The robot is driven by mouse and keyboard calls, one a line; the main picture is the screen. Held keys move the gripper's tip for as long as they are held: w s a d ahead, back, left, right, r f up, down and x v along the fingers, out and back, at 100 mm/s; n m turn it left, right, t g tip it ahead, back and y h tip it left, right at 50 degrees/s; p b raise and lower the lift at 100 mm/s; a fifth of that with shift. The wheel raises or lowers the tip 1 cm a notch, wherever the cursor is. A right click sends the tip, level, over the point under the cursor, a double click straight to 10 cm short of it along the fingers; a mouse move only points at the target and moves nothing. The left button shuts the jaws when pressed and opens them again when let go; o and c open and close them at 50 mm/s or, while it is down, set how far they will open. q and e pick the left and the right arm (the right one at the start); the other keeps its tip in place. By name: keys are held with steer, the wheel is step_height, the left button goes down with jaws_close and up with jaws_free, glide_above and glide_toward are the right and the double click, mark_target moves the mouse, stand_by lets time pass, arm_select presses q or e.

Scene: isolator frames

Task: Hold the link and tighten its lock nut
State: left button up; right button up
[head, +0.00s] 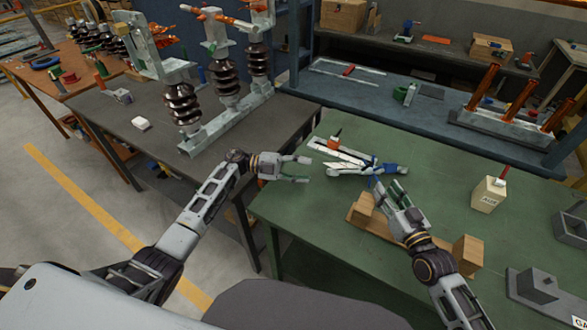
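A silver metal link assembly (347,167) lies at the left part of the green table, with blue parts (390,168) at its right end. Its lock nut is too small to make out. My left gripper (306,170) is open and empty, just left of the assembly, its fingers pointing right towards it and apart from it. My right gripper (381,186) is just below the blue end, fingers pointing up at it. Whether it is open, shut or touching anything is unclear at this size.
A wooden block stand (368,216) sits under my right forearm. An orange-topped item (334,139) stands behind the link. A cream box (488,195) and grey blocks (536,285) are on the right. Insulators (183,103) stand on the dark table at left.

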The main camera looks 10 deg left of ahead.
mark_target(328, 173)
arm_select(q)
steer(key=shift+w+d, duration=0.2)
steer(key=shift+d, duration=2.1)
steer(key=shift+w+d, duration=0.2)
steer(key=shift+d, duration=2.1)
jaws_close()
